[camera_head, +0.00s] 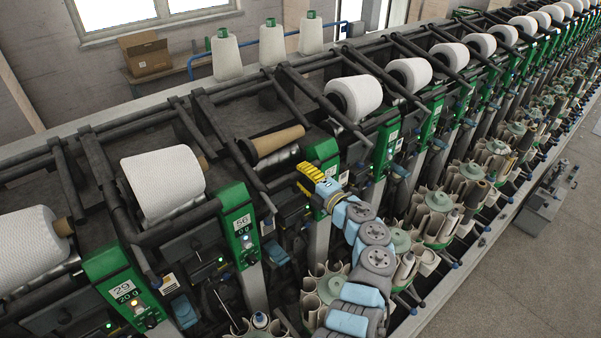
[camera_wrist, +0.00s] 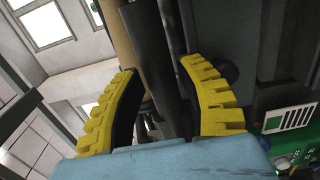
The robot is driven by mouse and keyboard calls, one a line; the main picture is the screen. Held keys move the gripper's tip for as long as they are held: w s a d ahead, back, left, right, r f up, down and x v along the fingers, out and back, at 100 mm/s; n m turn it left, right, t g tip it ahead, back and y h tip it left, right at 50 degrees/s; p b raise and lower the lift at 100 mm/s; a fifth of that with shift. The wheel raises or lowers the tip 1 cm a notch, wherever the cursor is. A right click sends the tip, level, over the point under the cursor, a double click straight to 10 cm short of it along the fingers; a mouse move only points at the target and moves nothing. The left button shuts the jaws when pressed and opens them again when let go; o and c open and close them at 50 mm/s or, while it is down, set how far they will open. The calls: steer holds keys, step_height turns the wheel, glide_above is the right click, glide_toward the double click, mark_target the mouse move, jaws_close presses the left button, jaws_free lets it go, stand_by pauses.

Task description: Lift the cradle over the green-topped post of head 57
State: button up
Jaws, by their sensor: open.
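The green-topped post (camera_head: 326,160) just right of head 56 stands behind my gripper; its number is too small to read. Left of it, a dark cradle (camera_head: 246,151) holds a bare brown tube (camera_head: 278,140), with no white yarn on it. My gripper (camera_head: 308,178), with yellow ribbed fingers, is open beside this post, below and right of the tube. In the wrist view, dark bars (camera_wrist: 158,70) run between the spread fingers (camera_wrist: 165,85); contact cannot be told.
The head marked 56 (camera_head: 241,226) has a white yarn cone (camera_head: 163,184) at its left. Another white cone (camera_head: 354,97) lies right of the bare tube. Dark bars cross above the heads.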

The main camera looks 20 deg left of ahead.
steer(key=shift+w+a, duration=0.25)
steer(key=shift+a, duration=0.2)
